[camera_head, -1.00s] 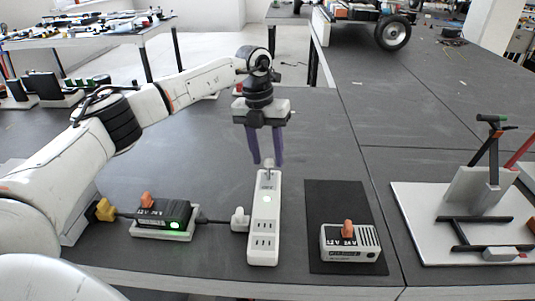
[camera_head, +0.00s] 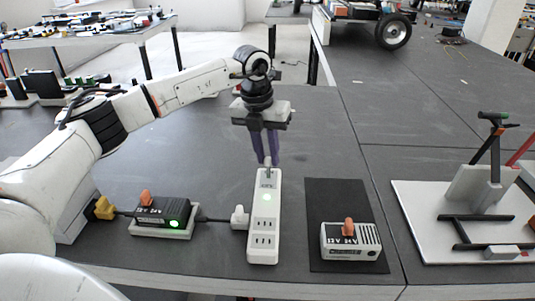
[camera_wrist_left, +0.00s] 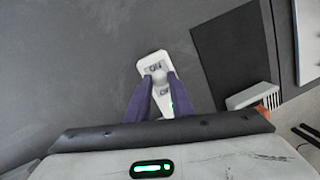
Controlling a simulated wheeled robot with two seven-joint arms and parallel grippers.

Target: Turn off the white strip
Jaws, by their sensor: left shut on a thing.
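The white strip (camera_head: 263,225) lies on the dark table with its long side pointing away from me. A green light glows on it, and sockets show on its near half. A plug sits at its left side. My left gripper (camera_head: 267,162) points down at the strip's far end, its purple fingers close together on a small pale knob-like part there. The left wrist view shows the fingers (camera_wrist_left: 160,88) on either side of this part, with the strip (camera_wrist_left: 152,66) beyond and between them. My right gripper is not in view.
A black adapter (camera_head: 165,214) with a green light and orange switch stands left, cabled toward the strip. A white adapter box (camera_head: 350,243) with an orange switch sits on a black mat (camera_head: 338,195) at right. A white board with a frame (camera_head: 470,200) is farther right.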

